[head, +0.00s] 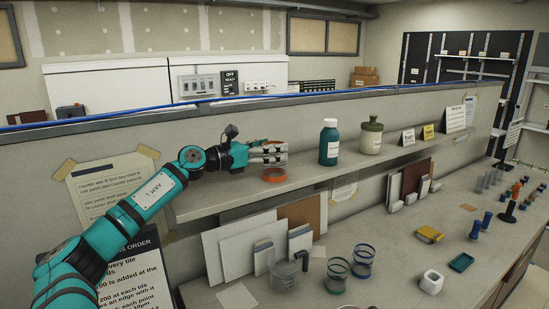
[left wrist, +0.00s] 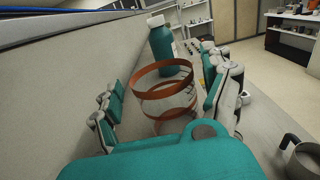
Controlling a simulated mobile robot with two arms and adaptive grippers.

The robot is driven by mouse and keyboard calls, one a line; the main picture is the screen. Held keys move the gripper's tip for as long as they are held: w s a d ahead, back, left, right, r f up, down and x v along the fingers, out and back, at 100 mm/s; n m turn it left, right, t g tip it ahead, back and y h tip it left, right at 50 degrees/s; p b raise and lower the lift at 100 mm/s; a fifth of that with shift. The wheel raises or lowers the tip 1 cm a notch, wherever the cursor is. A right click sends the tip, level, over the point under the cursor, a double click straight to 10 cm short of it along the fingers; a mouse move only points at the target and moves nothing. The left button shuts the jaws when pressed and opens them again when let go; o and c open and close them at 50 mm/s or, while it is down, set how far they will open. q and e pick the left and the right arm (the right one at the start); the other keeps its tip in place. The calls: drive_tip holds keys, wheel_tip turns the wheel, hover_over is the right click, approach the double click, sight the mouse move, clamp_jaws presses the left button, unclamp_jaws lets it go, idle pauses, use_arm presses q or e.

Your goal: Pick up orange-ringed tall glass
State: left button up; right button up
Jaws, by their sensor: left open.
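The orange-ringed tall glass (head: 273,175) stands on the raised shelf, mostly hidden behind my left gripper (head: 268,154) in the head view. Its lower orange ring shows below the fingers. In the left wrist view the clear glass (left wrist: 163,71) with its orange rings is upright between the spread fingers of my left gripper (left wrist: 163,100). The fingers lie on either side of it, and the grip is open. I cannot tell if a finger touches the glass. My right gripper is not in view.
A teal bottle (head: 329,143) and a grey-green jar (head: 371,136) stand on the shelf (head: 215,199) to the right. On the counter below are a clear jug (head: 283,272), a green-ringed glass (head: 337,276) and a blue-ringed glass (head: 363,262). A wall rises behind the shelf.

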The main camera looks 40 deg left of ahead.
use_arm(q)
drive_tip(key=shift+w+d+r, duration=0.1)
drive_tip(key=shift+w+d, duration=0.15)
drive_tip(key=shift+w, duration=0.45)
drive_tip(key=c, duration=1.6)
drive_tip(key=shift+c, duration=0.4)
drive_tip(key=shift+r, duration=0.1)
